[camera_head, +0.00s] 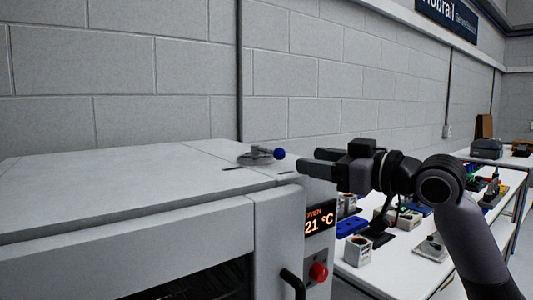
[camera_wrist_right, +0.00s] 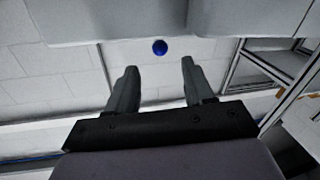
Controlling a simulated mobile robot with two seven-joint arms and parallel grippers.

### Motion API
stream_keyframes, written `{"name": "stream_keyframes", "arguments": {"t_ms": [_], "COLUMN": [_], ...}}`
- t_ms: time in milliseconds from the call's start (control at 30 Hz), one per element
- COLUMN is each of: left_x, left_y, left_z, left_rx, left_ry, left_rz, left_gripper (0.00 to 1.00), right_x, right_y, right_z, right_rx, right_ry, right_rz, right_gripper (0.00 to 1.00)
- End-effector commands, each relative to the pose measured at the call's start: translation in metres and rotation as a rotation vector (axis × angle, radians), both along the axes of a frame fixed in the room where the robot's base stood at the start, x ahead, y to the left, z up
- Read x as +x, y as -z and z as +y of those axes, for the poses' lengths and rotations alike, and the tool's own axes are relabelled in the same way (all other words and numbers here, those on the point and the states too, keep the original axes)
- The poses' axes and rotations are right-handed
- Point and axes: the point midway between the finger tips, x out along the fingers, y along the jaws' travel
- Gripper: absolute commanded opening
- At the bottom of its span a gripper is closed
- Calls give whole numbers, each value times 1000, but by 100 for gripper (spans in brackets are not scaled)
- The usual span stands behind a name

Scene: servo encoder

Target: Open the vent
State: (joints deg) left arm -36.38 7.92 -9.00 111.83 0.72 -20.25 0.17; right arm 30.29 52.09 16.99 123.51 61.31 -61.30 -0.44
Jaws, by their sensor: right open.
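The vent (camera_head: 258,157) is a small grey disc with a lever ending in a blue ball knob (camera_head: 279,154), on top of the oven (camera_head: 130,190) near its right side. In the right wrist view the blue knob (camera_wrist_right: 160,47) shows ahead of the fingers, near the middle. My right gripper (camera_head: 305,164) is just right of the knob in the head view, at about its height. Its two fingers (camera_wrist_right: 153,82) are apart with nothing between them, and the knob lies beyond the tips. My left gripper is not in view.
The oven front has a lit display (camera_head: 319,222), a red button (camera_head: 319,272) and a black handle (camera_head: 293,284). A white table (camera_head: 395,262) with several parts stands at the right. A block wall (camera_head: 330,90) runs behind. The oven top left of the vent is clear.

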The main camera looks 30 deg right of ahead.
Motion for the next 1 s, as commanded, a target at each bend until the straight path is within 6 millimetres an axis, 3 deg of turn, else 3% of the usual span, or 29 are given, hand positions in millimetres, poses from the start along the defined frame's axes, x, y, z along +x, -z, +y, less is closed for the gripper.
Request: {"name": "stream_keyframes", "arguments": {"t_ms": [167, 633, 1000], "left_x": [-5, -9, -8], "left_y": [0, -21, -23], "left_z": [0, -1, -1], "left_rx": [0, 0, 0], "left_ry": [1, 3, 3], "left_rz": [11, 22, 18], "left_gripper": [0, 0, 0], "right_x": [4, 62, 69], "right_y": [-3, -3, -1], "right_z": [1, 17, 19], "right_rx": [2, 4, 0], "right_ry": [-1, -2, 0], "right_rz": [-3, -3, -2], "right_gripper": [52, 52, 52]}}
